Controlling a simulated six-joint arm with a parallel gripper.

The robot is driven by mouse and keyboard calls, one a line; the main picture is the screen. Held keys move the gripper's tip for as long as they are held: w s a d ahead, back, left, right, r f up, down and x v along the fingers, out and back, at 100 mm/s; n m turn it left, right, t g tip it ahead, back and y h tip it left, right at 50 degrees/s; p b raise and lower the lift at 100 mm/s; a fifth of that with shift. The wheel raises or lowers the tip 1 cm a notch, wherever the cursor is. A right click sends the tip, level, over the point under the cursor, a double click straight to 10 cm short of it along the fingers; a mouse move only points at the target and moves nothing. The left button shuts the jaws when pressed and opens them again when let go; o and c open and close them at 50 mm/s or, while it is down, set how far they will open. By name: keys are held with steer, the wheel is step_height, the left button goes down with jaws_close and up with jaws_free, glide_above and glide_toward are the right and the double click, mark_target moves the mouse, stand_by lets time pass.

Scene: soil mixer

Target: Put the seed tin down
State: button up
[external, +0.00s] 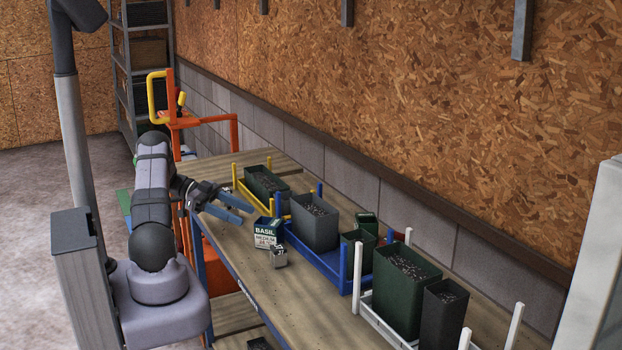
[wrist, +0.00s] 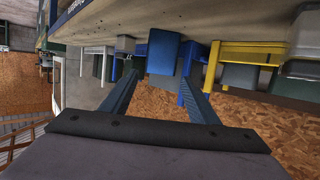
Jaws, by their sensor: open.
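The seed tin (external: 267,232), a small dark green box with a white label reading BASIL, stands upright on the wooden bench (external: 237,247) in front of the blue rack. My gripper (external: 248,215) is open and empty just to the left of the tin. I cannot tell the exact gap between fingertips and tin.
A small metallic object (external: 278,257) stands close beside the tin. Behind are the yellow rack (external: 236,178), the blue rack (external: 318,258) and the white rack (external: 384,321), holding soil-filled pots. The front of the bench is mostly clear. An orange frame (external: 186,122) stands beyond my arm.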

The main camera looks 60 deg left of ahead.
mark_target(280, 228)
steer(key=shift+p+x, duration=0.7)
steer(key=shift+x, duration=1.6)
steer(key=shift+w+d+r+p, duration=0.2)
steer(key=shift+w+d+p, duration=0.1)
steer(key=shift+d+p, duration=0.15)
steer(key=p+x, duration=0.2)
steer(key=x, duration=0.1)
steer(key=shift+w+d+f, duration=0.3)
steer(key=shift+w, duration=0.15)
steer(key=shift+c, duration=0.3)
steer(key=c, duration=0.9)
steer(key=shift+r, duration=0.2)
